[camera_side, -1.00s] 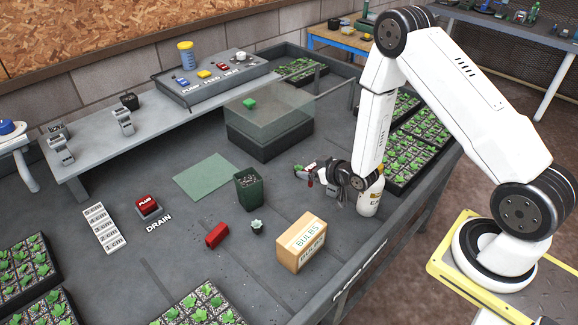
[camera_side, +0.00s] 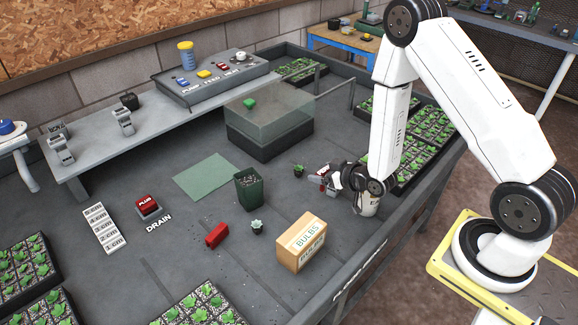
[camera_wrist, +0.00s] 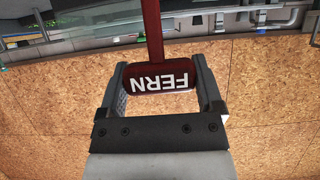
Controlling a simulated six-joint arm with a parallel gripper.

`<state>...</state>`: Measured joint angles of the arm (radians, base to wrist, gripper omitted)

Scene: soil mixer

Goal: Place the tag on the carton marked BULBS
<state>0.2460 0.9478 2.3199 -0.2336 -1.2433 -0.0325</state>
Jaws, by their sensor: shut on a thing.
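The carton marked BULBS (camera_side: 302,243) is a tan box standing on the grey table, right of the front middle. My gripper (camera_side: 325,177) is behind it and a little to its right, above the table. In the wrist view my gripper (camera_wrist: 164,88) is shut on a red tag (camera_wrist: 160,79) that reads FERN in white, seen upside down. A red stem runs up from the tag. The side view shows the tag only as small red and white bits at the fingers.
A small potted plant (camera_side: 299,170) stands just left of my gripper. A dark green pot of soil (camera_side: 249,188), a small succulent (camera_side: 257,227) and a red block (camera_side: 216,235) are left of the carton.

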